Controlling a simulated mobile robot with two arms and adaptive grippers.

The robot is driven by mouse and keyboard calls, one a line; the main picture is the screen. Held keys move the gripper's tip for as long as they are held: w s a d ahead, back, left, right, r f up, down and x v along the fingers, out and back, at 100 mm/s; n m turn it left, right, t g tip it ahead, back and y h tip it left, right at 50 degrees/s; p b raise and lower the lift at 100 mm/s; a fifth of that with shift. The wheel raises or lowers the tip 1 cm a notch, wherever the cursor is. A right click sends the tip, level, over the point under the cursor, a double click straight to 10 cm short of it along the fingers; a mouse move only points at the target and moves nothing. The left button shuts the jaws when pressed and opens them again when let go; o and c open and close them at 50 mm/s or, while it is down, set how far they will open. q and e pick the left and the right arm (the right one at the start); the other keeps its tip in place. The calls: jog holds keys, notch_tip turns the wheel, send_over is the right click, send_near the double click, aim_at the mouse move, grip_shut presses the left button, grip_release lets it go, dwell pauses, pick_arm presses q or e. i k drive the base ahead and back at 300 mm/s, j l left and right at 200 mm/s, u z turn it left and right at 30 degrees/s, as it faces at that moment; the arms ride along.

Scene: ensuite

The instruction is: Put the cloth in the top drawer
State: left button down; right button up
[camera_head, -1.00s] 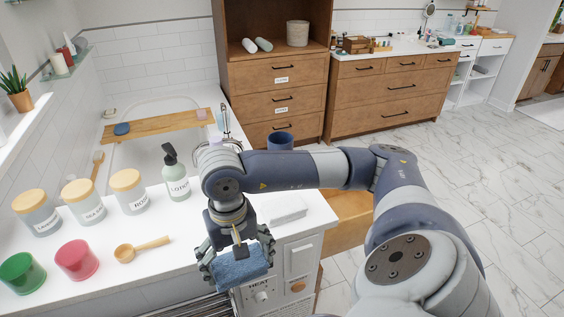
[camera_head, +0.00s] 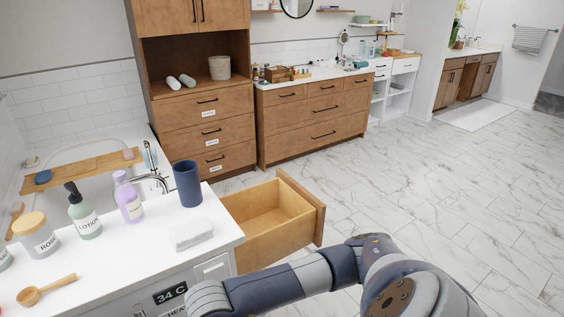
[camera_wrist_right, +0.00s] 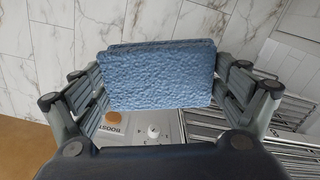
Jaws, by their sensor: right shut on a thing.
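A blue, rough-textured folded cloth (camera_wrist_right: 158,80) is held between the fingers of my right gripper (camera_wrist_right: 162,78) in the right wrist view. The gripper is shut on it. In the head view this gripper and the cloth are below the picture edge; only my right arm shows. An open wooden drawer (camera_head: 268,220) sticks out beside the counter's right end. Its inside looks empty, and my right arm passes in front of its lower part. My left gripper is not in view.
The white counter (camera_head: 130,250) holds a dark blue cup (camera_head: 187,184), a purple bottle (camera_head: 128,200), a lotion bottle (camera_head: 82,212), a wooden scoop (camera_head: 45,290) and a white folded cloth (camera_head: 191,233). A tall wooden cabinet (camera_head: 208,105) with shut, labelled drawers stands behind.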

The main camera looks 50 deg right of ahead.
aim_at(260, 226)
jog(key=z, duration=1.55)
